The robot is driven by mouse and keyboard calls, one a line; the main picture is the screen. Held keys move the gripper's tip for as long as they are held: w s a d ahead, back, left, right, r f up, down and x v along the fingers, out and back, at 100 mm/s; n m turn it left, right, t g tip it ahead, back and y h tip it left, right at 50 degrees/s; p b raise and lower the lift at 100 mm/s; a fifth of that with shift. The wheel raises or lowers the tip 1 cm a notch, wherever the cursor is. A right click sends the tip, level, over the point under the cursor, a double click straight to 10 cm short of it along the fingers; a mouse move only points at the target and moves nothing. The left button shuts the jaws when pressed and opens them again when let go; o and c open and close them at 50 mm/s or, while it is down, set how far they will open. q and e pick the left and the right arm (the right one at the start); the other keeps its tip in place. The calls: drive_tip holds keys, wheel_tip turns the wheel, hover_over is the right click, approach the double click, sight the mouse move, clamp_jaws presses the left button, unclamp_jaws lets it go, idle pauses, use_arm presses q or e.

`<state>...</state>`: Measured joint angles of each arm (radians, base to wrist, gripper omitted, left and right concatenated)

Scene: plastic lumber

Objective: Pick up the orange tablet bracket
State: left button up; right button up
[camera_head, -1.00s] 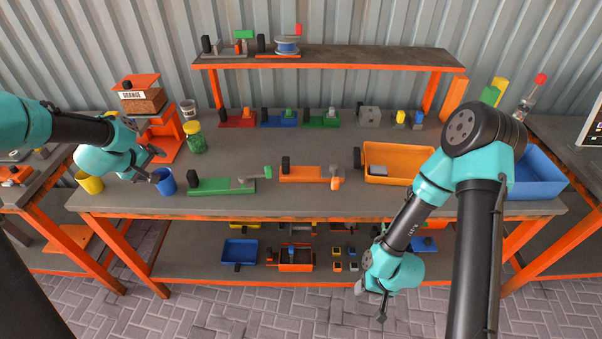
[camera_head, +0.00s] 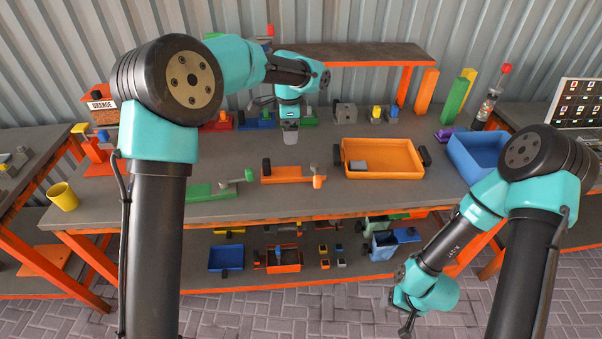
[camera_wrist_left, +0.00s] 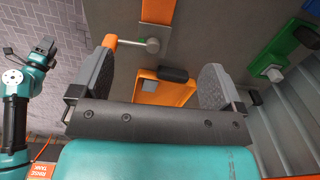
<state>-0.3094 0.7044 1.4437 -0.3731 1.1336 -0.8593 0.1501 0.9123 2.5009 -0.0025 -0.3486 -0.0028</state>
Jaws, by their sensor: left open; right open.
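The likely orange tablet bracket is a long flat orange piece (camera_head: 288,174) near the front middle of the bench, with a black knob at one end and a grey head at the other; I cannot be sure of its name. Its orange end also shows at the top of the left wrist view (camera_wrist_left: 158,12). My left gripper (camera_head: 290,132) is open above the bench, behind the orange piece. In its wrist view the fingers (camera_wrist_left: 155,85) are apart with nothing held between them. My right gripper (camera_head: 407,325) is open, low in front of the bench.
An orange tray (camera_head: 410,160) with black ends stands right of the orange piece. A blue bin (camera_head: 478,160) stands at the right, a yellow cup (camera_head: 63,197) at the left. The raised shelf (camera_head: 365,54) is behind.

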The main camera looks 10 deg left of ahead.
use_arm(q)
drive_tip(key=shift+a+f, duration=0.1)
drive_tip(key=shift+f, duration=0.05)
hover_over(292, 172)
drive_tip(key=f, duration=1.1)
drive_tip(key=shift+w+a+f, duration=0.1)
drive_tip(key=shift+a+f, duration=0.1)
drive_tip(key=shift+f, duration=0.3)
drive_tip(key=shift+f, duration=0.1)
drive_tip(key=shift+d+f, duration=0.1)
drive_tip(key=shift+f, duration=2.4)
drive_tip(key=shift+c, duration=0.4)
drive_tip(key=c, duration=1.3)
drive_tip(key=shift+c, duration=0.2)
